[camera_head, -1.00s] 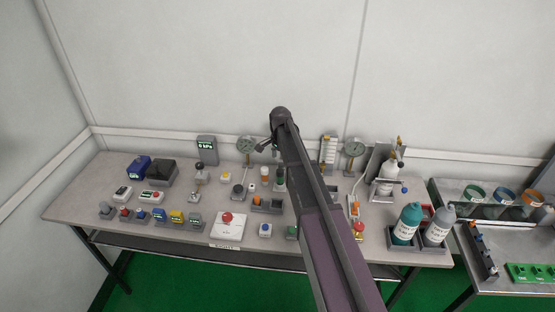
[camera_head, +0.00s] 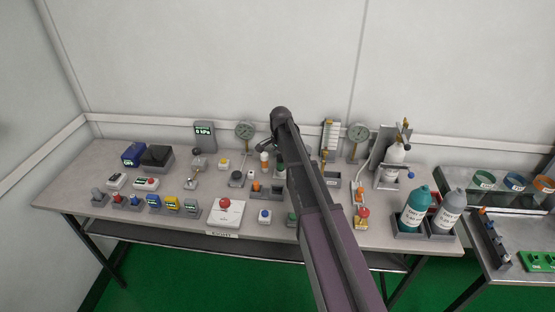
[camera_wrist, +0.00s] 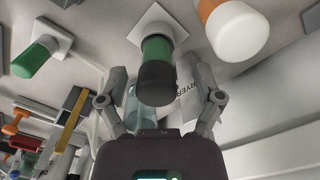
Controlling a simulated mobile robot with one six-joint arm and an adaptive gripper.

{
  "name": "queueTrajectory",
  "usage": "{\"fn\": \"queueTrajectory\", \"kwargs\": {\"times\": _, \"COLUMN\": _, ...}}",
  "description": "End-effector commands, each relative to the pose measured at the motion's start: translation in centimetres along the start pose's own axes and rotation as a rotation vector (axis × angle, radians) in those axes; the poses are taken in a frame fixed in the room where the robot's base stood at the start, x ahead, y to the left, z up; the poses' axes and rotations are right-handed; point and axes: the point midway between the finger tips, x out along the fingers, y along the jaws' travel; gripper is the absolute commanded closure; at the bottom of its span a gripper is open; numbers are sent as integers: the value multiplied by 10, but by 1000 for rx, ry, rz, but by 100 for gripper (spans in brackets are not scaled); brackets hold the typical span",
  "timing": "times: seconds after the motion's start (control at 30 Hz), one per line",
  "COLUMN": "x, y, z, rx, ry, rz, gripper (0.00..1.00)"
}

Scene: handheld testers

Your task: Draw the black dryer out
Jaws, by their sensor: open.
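The black dryer (camera_wrist: 156,85) shows in the wrist view as a short cylinder with a black end and a green band, standing on a pale square base. A label reading "DRYER" lies beside it. My gripper (camera_wrist: 160,78) is open, with one finger on each side of the black end; I cannot tell whether either finger touches it. In the head view a small dark-and-green cylinder (camera_head: 281,170), likely the dryer, shows at the left edge of my arm, partly hidden. My gripper is mostly hidden there behind my arm.
An orange-and-white cylinder (camera_wrist: 236,28) and a green-and-white one (camera_wrist: 36,56) stand close by on either side. The bench (camera_head: 130,210) also holds gauges, switches and a red-button box (camera_head: 226,212). Two bottles (camera_head: 416,208) stand at the right. The wall is behind.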

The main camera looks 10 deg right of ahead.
Motion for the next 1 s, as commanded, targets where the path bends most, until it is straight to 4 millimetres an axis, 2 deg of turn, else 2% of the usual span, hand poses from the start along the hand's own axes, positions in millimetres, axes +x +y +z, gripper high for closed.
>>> {"fn": "queueTrajectory", "kwargs": {"times": 0.03, "x": 8, "y": 0, "z": 0, "rx": 0, "ry": 0, "rz": 0, "gripper": 16}}
{"fn": "queueTrajectory", "kwargs": {"times": 0.3, "x": 21, "y": 0, "z": 0, "rx": 0, "ry": 0, "rz": 0, "gripper": 16}}
{"fn": "queueTrajectory", "kwargs": {"times": 0.8, "x": 23, "y": 0, "z": -1, "rx": 1, "ry": 0, "rz": 0, "gripper": 16}}
{"fn": "queueTrajectory", "kwargs": {"times": 1.0, "x": 23, "y": 0, "z": -1, "rx": 1, "ry": 0, "rz": 0, "gripper": 75}}
